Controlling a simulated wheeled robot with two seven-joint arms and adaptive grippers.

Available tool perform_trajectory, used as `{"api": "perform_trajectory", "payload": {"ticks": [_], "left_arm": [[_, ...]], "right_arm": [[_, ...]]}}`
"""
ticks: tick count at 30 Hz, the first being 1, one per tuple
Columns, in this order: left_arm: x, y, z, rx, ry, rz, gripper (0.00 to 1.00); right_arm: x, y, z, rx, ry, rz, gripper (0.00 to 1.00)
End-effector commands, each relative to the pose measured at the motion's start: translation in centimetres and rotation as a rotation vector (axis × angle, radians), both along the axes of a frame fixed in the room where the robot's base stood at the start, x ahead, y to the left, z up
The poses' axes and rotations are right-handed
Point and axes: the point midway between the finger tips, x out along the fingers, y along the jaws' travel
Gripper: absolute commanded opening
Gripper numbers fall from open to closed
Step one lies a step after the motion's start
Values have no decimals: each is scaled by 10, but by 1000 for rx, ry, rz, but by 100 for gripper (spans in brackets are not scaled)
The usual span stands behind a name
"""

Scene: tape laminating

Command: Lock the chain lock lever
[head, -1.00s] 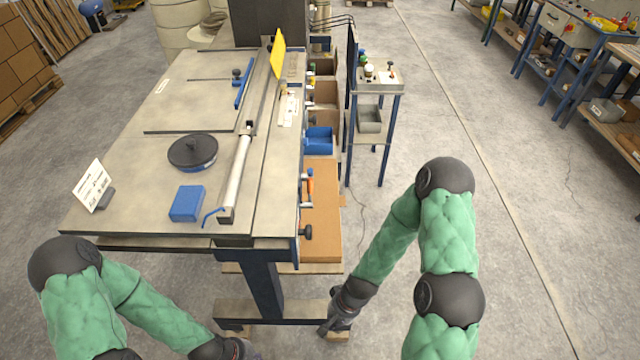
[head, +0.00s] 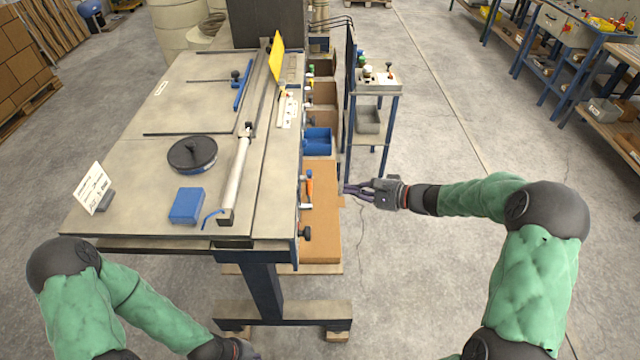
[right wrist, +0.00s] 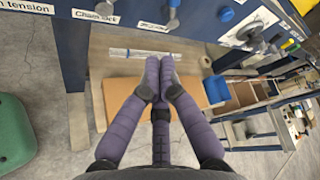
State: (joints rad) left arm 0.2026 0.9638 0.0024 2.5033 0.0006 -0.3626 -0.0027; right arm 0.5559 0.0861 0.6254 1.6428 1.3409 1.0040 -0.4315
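In the right wrist view, the "Chain lock" label (right wrist: 97,17) is on the dark side panel at the top left, with a grey knob-ended lever (right wrist: 105,7) just above it, partly cut off by the picture edge. My right gripper (right wrist: 160,68) points toward the panel below these controls. Its purple fingers meet at the tips with nothing visible between them, apart from the panel. In the head view, my right gripper (head: 350,189) is just right of the table's control side. My left gripper (head: 248,352) is low at the bottom edge, its fingers mostly out of view.
Other controls line the panel, including another grey knob (right wrist: 172,16), a blue knob (right wrist: 227,14) and a black lever (right wrist: 250,32). A cardboard box (head: 322,215) and blue bin (head: 318,140) sit beside the table (head: 150,225). A small stand (head: 380,85) is behind my right gripper.

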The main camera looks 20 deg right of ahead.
Motion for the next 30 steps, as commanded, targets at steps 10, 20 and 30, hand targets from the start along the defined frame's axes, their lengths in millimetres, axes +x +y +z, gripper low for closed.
{"api": "perform_trajectory", "payload": {"ticks": [10, 20, 30], "left_arm": [[0, 0, 0, 0, 0, 0, 0], [0, 0, -2, 0, 0, 0, 0], [0, 0, -9, 0, 0, 0, 0]], "right_arm": [[4, -7, 14, 19, -36, -15, 0], [15, 7, 8, 18, -35, -11, 0], [53, 49, -7, 19, -34, -10, 0]]}}
